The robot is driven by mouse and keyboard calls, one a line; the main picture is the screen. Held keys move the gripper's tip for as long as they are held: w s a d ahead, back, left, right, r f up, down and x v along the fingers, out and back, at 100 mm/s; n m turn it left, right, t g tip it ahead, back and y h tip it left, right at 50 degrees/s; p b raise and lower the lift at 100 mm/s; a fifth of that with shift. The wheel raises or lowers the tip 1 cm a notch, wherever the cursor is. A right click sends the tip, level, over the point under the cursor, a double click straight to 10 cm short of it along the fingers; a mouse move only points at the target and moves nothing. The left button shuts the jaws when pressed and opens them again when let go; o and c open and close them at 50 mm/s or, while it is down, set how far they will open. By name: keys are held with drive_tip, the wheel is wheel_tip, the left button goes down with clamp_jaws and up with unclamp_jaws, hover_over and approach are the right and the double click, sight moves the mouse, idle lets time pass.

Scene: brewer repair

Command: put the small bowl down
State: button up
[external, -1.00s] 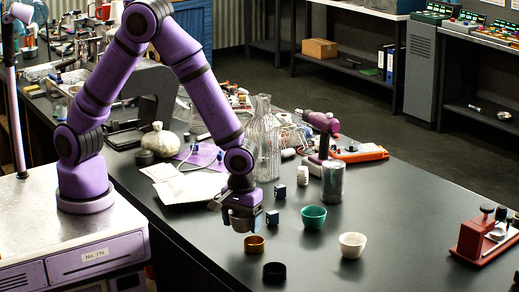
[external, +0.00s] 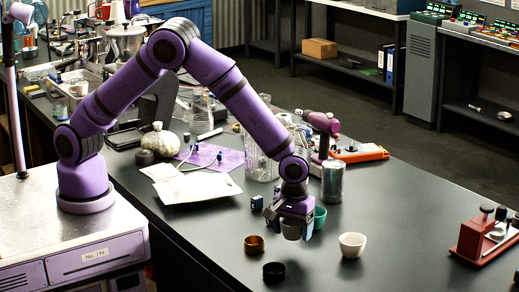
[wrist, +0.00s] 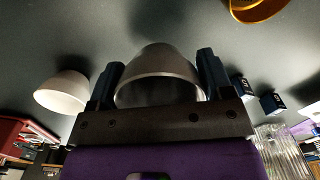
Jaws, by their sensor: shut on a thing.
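The small grey bowl (external: 292,231) is held by my gripper (external: 290,220), which is shut on it with one finger at each side. In the wrist view the bowl (wrist: 160,72) sits between the two dark fingers, its rim towards the camera. The bowl looks a little above the dark bench; a gap beneath it is hard to judge. A white bowl (external: 352,245) stands to the right, also showing in the wrist view (wrist: 62,92).
A gold cup (external: 254,244) and a black cup (external: 274,271) stand to the left and front. Small dark blue cubes (external: 256,202) lie behind. A metal can (external: 333,182) and a glass jar are farther back. The bench (external: 400,220) is clear towards the red device (external: 485,235).

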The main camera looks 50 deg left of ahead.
sight(303, 250)
drive_tip(key=shift+w+d+f, duration=0.85)
drive_tip(key=shift+w+d, duration=0.2)
drive_tip(key=shift+f, duration=0.9)
